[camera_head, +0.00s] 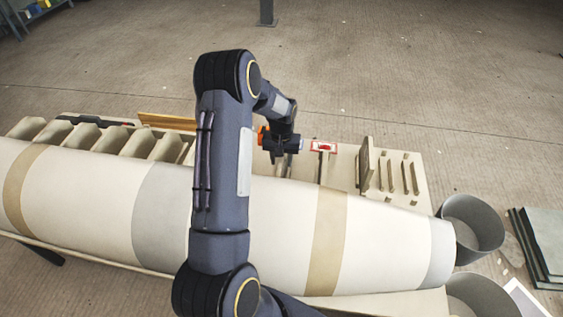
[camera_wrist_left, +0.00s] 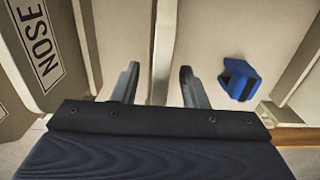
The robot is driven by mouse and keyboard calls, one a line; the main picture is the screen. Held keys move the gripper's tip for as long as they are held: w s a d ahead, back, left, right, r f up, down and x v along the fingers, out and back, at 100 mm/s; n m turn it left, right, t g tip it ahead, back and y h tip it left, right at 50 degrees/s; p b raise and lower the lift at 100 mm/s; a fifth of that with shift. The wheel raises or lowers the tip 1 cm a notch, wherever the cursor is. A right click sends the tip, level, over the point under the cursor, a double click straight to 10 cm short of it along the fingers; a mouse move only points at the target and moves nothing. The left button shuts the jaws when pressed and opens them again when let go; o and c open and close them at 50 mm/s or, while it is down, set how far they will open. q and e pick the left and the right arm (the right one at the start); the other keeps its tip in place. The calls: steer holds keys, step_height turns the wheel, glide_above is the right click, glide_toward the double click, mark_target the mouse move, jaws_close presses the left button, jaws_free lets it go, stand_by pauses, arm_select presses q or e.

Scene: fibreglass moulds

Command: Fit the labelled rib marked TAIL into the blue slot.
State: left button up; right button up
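My left gripper (camera_head: 288,160) is at the far side of the long cream mould, over the bench behind it. In the left wrist view its two fingers (camera_wrist_left: 159,85) are apart. A thin upright cream board edge (camera_wrist_left: 163,45) runs between them, with gaps on both sides, so it is not gripped. A rib with a NOSE label (camera_wrist_left: 40,50) stands at the left. A small blue block (camera_wrist_left: 240,80) sits to the right of the fingers; I cannot tell if it marks the blue slot. No TAIL label is readable. My right gripper is not in view.
The cream mould (camera_head: 80,205) spans the bench front. Several upright ribs (camera_head: 125,142) stand behind it at left, thin uprights (camera_head: 408,175) at right. A red-and-white piece (camera_head: 323,147) is beside the gripper. Grey buckets (camera_head: 472,222) stand at the right.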

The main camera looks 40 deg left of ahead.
arm_select(q)
step_height(320, 180, up, 6)
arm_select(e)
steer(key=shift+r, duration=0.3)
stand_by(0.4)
arm_select(q)
steer(key=s+d+r+m+t+h+p, duration=0.15)
steer(key=s+d+r+p, duration=0.25)
steer(key=s+d+r, duration=0.65)
steer(key=s+d+r+m+t+h+p, duration=0.1)
steer(key=s+d+r+t+p, duration=0.3)
steer(key=r, duration=1.2)
arm_select(e)
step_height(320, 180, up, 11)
steer(key=p, duration=0.3)
arm_select(q)
steer(key=s+d+r+m, duration=0.1)
steer(key=s+d, duration=0.2)
steer(key=s, duration=0.2)
steer(key=s+d+r+h, duration=0.1)
steer(key=s+d, duration=0.2)
steer(key=s, duration=0.3)
steer(key=shift+r+m, duration=0.2)
steer(key=shift+m, duration=0.15)
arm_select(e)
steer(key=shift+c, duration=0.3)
